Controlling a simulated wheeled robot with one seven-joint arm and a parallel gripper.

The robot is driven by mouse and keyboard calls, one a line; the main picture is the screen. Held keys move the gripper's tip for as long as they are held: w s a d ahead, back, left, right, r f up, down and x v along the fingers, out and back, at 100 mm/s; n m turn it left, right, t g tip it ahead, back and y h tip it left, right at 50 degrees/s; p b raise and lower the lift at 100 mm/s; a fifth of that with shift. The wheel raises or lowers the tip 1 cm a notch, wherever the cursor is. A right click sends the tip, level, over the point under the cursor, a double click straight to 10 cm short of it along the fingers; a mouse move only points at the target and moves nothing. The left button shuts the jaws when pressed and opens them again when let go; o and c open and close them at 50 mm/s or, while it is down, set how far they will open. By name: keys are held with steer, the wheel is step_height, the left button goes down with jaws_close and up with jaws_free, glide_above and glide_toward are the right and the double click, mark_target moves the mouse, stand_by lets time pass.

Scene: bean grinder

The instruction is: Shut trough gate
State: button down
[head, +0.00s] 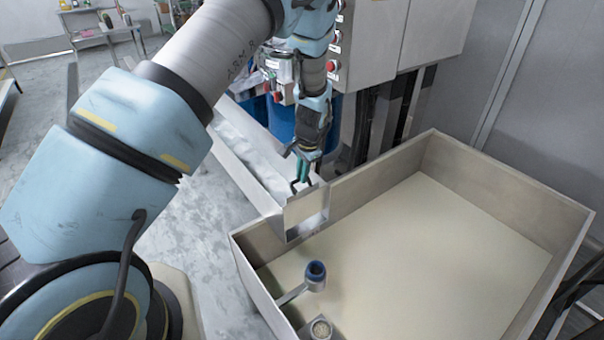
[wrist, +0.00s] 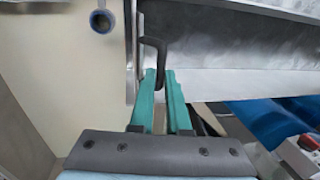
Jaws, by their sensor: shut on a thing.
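The trough (head: 240,165) is a long metal channel whose end reaches over the wall of a wide bin. The gate (head: 303,212) is a flat plate across that end. In the wrist view the gate shows as a thin edge (wrist: 131,50) beside the trough's metal wall (wrist: 225,82). A black bent handle (wrist: 155,48) stands by the gate. My gripper (head: 302,178), with teal fingers, is at the gate's top and shut on the handle; its fingertips also show in the wrist view (wrist: 160,78). I cannot tell how far down the gate sits.
The wide bin (head: 575,205) has a pale, flat bottom. A blue-rimmed cup on an arm (head: 315,275) and a small square holder (head: 320,328) are at its near left. A control cabinet (head: 375,45) and a blue drum (head: 280,118) stand behind the trough.

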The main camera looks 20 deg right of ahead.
steer(key=b+x, duration=0.2)
steer(key=s+b+x, duration=0.1)
steer(key=b+x, duration=0.1)
steer(key=x, duration=0.1)
steer(key=shift+d+f, duration=0.1)
steer(key=shift+f, duration=0.15)
steer(key=c, duration=0.9)
jaws_free()
